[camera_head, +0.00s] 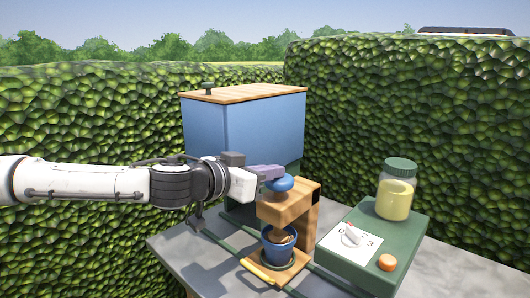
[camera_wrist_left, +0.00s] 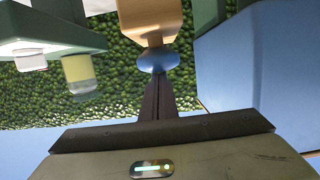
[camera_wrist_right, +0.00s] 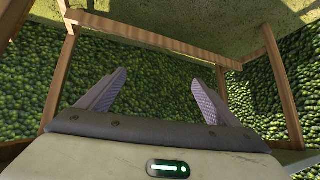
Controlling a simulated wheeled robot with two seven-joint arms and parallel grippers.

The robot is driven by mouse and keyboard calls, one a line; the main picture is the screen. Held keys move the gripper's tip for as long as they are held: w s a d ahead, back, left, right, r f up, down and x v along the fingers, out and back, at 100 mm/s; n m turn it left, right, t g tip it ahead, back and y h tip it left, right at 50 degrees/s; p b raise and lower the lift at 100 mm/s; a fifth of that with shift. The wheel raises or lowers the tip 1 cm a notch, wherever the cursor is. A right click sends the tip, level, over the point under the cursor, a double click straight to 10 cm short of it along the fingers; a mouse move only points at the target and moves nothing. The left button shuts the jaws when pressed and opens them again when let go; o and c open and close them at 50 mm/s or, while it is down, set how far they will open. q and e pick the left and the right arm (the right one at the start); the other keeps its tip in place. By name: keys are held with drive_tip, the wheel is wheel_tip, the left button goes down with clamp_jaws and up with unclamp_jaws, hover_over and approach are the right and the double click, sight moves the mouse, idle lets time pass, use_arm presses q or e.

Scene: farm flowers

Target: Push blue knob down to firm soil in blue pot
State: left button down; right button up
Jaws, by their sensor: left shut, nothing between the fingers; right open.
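The blue knob (camera_head: 280,184) sits on top of a wooden press (camera_head: 300,200). The blue pot (camera_head: 277,246) stands under the press on a wooden base, with brown soil or a press foot at its mouth. My left gripper (camera_head: 270,172) is shut and empty, its fingertips at the top of the knob; whether they touch it I cannot tell. In the left wrist view the shut fingers (camera_wrist_left: 159,85) point at the knob (camera_wrist_left: 158,60), which hides their tips' contact. My right gripper (camera_wrist_right: 158,90) is open and empty, facing hedge and wooden rails, away from the press.
A blue cabinet (camera_head: 255,125) with a wooden top stands behind the press. At the right is a green box (camera_head: 340,262) with a dial (camera_head: 351,235), an orange button (camera_head: 387,262) and a yellow jar (camera_head: 396,195). Hedges close off the back. Bare grey tabletop (camera_head: 215,262) shows at front left.

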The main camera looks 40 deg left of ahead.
use_arm(q)
wheel_tip(320, 180, up, 5)
drive_tip(key=p, duration=0.4)
drive_tip(key=shift+f+p, duration=0.2)
drive_tip(key=shift+p, duration=0.2)
drive_tip(key=shift+s+d+f, duration=0.2)
drive_tip(key=p+v, duration=0.4)
drive_tip(key=v, duration=0.5)
drive_tip(key=shift+s+a, duration=0.25)
drive_tip(key=shift+s, duration=0.05)
use_arm(e)
wheel_tip(320, 180, up, 7)
drive_tip(key=d, duration=0.1)
drive_tip(key=shift+s+d, duration=0.25)
drive_tip(key=shift+s, duration=0.1)
